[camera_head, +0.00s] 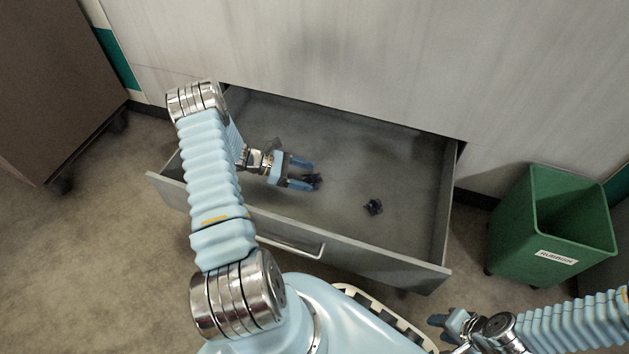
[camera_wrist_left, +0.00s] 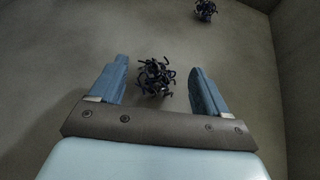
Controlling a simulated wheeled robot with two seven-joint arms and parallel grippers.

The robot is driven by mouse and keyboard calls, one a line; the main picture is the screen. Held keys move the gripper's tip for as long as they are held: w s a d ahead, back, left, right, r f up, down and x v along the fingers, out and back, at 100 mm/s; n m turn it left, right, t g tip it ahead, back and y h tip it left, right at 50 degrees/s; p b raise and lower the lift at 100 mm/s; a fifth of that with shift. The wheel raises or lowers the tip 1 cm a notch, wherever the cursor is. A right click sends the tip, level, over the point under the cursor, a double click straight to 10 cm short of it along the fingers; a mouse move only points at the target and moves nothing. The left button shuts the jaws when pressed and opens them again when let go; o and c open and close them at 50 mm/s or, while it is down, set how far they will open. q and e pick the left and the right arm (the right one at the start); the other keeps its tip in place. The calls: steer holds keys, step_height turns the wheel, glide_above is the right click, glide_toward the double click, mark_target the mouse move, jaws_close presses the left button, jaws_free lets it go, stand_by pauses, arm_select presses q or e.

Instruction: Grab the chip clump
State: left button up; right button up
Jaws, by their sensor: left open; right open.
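Two dark, curly chip clumps lie on the floor of the open drawer (camera_head: 340,130). One chip clump (camera_wrist_left: 155,77) is between the open fingers of my left gripper (camera_wrist_left: 160,85), near the fingertips, with a gap on either side. In the head view this clump (camera_head: 313,178) is at the fingertips of my left gripper (camera_head: 310,172), partly hidden by them. The other clump (camera_head: 374,207) lies to the right in the drawer; it also shows at the top of the left wrist view (camera_wrist_left: 205,8). My right gripper (camera_head: 437,327) is low at the right, outside the drawer, empty.
A green bin (camera_head: 510,231) labelled RUBBISH stands right of the drawer. The drawer's front panel (camera_head: 350,254) with its handle and its side walls surround the clumps. A brown cabinet (camera_head: 50,80) stands at the left. The drawer's middle floor is mostly bare.

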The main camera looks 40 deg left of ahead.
mark_target(312, 176)
arm_select(q)
steer(key=b+x, duration=0.1)
steer(key=x, duration=0.4)
steer(key=shift+w+r, duration=0.15)
steer(key=c, duration=1)
